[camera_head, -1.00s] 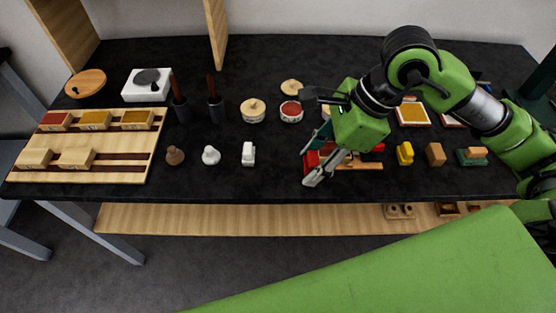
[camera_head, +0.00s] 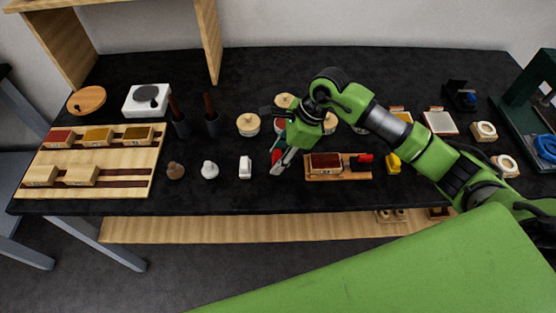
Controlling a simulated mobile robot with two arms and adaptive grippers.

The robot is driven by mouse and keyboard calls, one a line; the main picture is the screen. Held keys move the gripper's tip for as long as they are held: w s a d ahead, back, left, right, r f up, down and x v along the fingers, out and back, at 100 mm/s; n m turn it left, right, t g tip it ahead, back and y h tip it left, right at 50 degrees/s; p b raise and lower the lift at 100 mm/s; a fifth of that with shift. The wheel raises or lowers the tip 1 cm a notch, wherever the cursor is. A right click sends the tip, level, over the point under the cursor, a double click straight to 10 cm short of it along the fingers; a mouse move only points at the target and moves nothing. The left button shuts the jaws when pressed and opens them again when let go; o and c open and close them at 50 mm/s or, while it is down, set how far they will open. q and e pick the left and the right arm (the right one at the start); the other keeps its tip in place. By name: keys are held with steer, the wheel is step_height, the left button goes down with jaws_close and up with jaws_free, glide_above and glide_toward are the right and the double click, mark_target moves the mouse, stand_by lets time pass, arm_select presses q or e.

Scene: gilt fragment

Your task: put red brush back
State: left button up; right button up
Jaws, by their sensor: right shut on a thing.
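My right gripper (camera_head: 281,165) is shut on a small red piece (camera_head: 276,156), which I take to be the red brush. Only part of it shows; the fingers cover the rest, and I cannot tell whether it touches the table. My left gripper is not in view.
Several small boxes stand on a slotted wooden board (camera_head: 110,163) at left. Dark upright holders (camera_head: 181,124) and round lidded pots (camera_head: 248,124) are behind. A yellow piece (camera_head: 393,163) stands right of the tray. The front strip of the black table (camera_head: 230,198) is clear.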

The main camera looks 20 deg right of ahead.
step_height(320, 180, down, 3)
steer(key=shift+p, duration=0.95)
steer(key=shift+f, duration=0.1)
steer(key=shift+f, duration=0.15)
steer(key=o, duration=0.6)
steer(key=shift+b, duration=0.35)
steer(key=o, duration=0.4)
steer(key=shift+o, duration=0.2)
